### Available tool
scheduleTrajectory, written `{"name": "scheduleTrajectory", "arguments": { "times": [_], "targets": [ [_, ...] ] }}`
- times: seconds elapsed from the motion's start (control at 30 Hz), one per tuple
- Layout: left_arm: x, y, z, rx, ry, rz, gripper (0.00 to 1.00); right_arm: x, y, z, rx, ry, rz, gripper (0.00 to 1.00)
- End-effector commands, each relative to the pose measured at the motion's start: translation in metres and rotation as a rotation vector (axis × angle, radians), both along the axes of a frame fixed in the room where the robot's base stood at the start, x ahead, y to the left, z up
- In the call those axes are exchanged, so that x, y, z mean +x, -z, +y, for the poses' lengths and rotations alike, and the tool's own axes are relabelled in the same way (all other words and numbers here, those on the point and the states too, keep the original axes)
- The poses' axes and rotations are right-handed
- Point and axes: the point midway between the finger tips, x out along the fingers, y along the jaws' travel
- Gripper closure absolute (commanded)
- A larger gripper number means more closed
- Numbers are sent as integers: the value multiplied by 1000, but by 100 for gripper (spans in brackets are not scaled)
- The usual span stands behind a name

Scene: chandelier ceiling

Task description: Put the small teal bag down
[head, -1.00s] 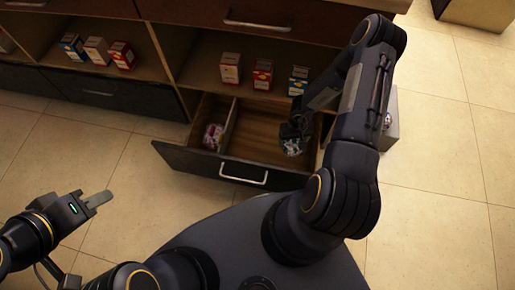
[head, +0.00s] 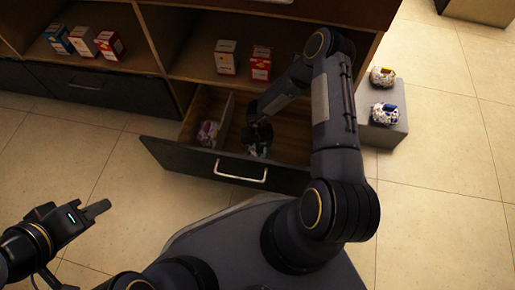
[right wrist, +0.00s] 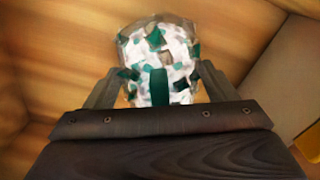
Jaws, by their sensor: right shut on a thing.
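The small teal bag (right wrist: 158,62), white with teal patches, sits between the fingers of my right gripper (right wrist: 158,88) in the right wrist view. That gripper is shut on it. In the head view the bag (head: 257,151) hangs below my right gripper (head: 258,134), within the right compartment of the open drawer (head: 200,168), near the divider. I cannot tell whether it touches the drawer floor.
A pink-and-white bag (head: 208,132) lies in the drawer's left compartment. Two more bags (head: 382,77) (head: 385,113) rest on a grey block (head: 378,134) right of the cabinet. Several small boxes (head: 225,57) stand on the shelves above. The drawer's right compartment looks otherwise clear.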

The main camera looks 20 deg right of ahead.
Motion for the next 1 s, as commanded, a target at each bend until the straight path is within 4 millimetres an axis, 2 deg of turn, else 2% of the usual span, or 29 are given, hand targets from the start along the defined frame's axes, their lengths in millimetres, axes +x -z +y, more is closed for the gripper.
{"name": "scheduleTrajectory", "arguments": {
  "times": [0.03, 0.1, 0.47, 0.5, 0.63, 0.87, 1.0],
  "targets": [
    [0, 10, 0, 0, 0, 0, 67, -1, 15, -1, -2, 3, 1, 45],
    [0, 12, 0, 0, 0, 0, 67, 0, 20, -1, -1, 3, 0, 45],
    [0, 11, 0, 0, 0, 0, 67, 0, 22, -2, -1, 2, 0, 45],
    [0, 10, 0, 0, 0, 0, 67, 0, 22, -2, -1, 2, -1, 19],
    [0, 10, 0, 0, 0, 0, 67, 0, 21, -2, -1, 2, -1, 2],
    [0, 10, 0, 0, 0, 0, 67, 0, 21, -2, -1, 2, -1, 0],
    [0, 4, 0, 0, 0, 0, 67, 0, 9, -2, -1, 2, -1, 0]
  ]
}}
